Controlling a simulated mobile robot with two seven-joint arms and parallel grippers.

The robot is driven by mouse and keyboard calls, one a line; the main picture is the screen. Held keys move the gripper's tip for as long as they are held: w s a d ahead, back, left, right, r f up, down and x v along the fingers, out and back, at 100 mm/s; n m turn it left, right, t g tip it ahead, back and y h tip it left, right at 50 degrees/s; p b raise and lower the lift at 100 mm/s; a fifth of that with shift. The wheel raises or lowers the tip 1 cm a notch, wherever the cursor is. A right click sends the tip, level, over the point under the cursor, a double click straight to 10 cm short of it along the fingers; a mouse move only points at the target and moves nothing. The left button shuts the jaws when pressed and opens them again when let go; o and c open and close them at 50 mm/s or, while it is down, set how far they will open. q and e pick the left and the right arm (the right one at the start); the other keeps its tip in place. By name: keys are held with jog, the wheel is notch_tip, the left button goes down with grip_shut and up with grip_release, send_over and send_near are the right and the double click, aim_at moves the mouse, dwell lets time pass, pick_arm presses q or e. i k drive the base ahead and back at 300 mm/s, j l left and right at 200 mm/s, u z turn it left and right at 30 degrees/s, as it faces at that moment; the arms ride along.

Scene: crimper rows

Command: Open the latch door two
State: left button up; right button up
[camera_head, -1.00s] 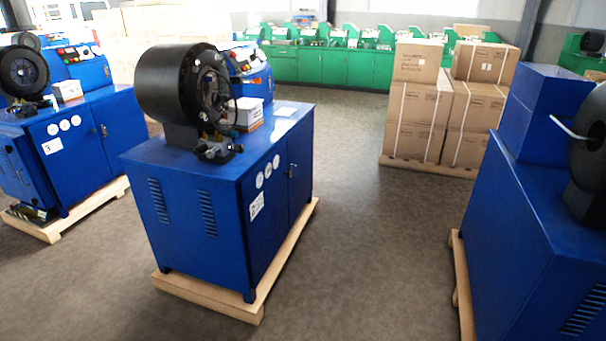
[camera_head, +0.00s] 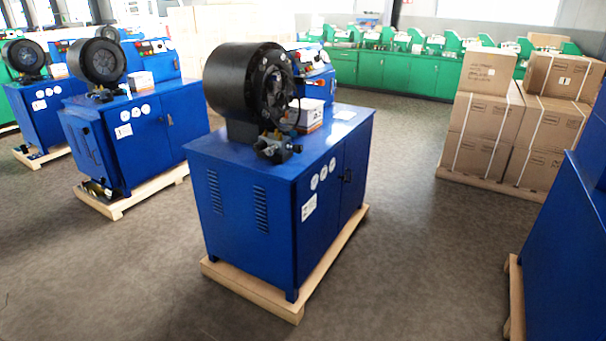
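A blue crimper cabinet (camera_head: 240,215) stands in the middle, on a wooden pallet. Its right-hand side carries a narrow door (camera_head: 354,175) with a small black latch (camera_head: 346,175); the door looks shut. The label is too small to read surely. A second blue cabinet (camera_head: 140,140) to the left has a similar shut door (camera_head: 185,122) with a black latch (camera_head: 169,120). I cannot tell which door is number two. Neither of my grippers is in view.
A wooden pallet (camera_head: 250,293) juts out under the middle cabinet. Stacked cartons (camera_head: 487,120) stand at the back right. Another blue cabinet (camera_head: 570,250) edges the right. Grey floor (camera_head: 420,250) lies clear between it and the middle cabinet.

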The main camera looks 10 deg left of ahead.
aim_at(357, 145)
jog(key=i+l+u, duration=0.15)
jog(key=i+u, duration=0.15)
jog(key=u, duration=0.2)
jog(key=i+l+u, duration=0.3)
jog(key=u, duration=0.2)
jog(key=i+l+u, duration=0.3)
jog(key=l, duration=0.25)
jog(key=i+l+u, duration=0.1)
jog(key=l, duration=0.2)
jog(key=i+l+u, duration=0.1)
jog(key=l, duration=0.2)
jog(key=i+l, duration=0.15)
jog(key=l, duration=0.15)
jog(key=i+l+u, duration=0.15)
jog(key=i+l, duration=0.1)
jog(key=l, duration=0.3)
jog(key=i+l, duration=0.1)
jog(key=l, duration=0.25)
jog(key=i+l, duration=0.15)
jog(key=l, duration=0.25)
jog(key=i+l, duration=0.1)
jog(key=l, duration=0.3)
jog(key=i+l, duration=0.1)
jog(key=l, duration=0.3)
jog(key=j+u, duration=0.05)
